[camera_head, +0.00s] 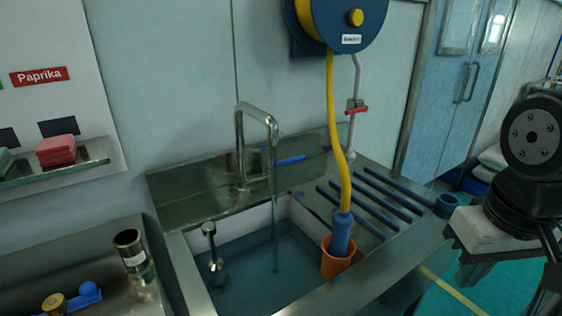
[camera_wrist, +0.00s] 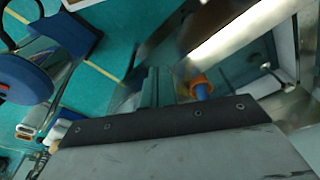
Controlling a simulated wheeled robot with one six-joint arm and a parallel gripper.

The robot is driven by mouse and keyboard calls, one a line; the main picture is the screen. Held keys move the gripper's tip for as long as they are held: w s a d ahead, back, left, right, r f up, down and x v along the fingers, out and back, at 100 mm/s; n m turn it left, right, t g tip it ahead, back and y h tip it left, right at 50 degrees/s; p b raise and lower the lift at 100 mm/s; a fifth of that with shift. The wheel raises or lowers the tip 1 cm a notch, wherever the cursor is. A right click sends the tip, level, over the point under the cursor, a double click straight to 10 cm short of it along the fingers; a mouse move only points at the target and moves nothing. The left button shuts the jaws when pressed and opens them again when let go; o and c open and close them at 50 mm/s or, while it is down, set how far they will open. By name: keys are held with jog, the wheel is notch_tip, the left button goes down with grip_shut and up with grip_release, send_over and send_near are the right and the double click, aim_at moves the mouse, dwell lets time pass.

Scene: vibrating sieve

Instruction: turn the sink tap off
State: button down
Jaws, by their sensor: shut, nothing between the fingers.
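The steel sink tap (camera_head: 241,150) rises from the back of the sink, with an arched spout. A thin stream of water (camera_head: 275,225) runs from the spout into the basin, where water stands. A blue lever-like bar (camera_head: 291,160) lies just right of the tap's base; I cannot tell whether it is the tap's handle. My gripper (camera_head: 470,272) is at the right, beyond the drainboard and well apart from the tap. It is shut and empty. In the wrist view its fingers (camera_wrist: 150,88) point toward the sink area; the tap is not clear there.
An orange cup (camera_head: 337,263) holds the blue nozzle (camera_head: 342,232) of a yellow hose (camera_head: 336,130) at the basin's right corner. A red-handled valve (camera_head: 357,110) is on the wall pipe. Blue bars (camera_head: 372,197) line the drainboard. A metal cup (camera_head: 130,250) stands left.

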jog(key=n+t, duration=0.2)
jog(key=t, duration=0.1)
send_over(287, 161)
jog(key=w+d, duration=0.3)
jog(key=d, duration=0.1)
jog(key=f, duration=0.1)
jog(key=shift+w+f+y, duration=0.15)
jog(key=shift+w+y, duration=0.05)
jog(key=shift+y, duration=0.2)
notch_tip(287, 161, down, 10)
jog(key=shift+s, duration=0.3)
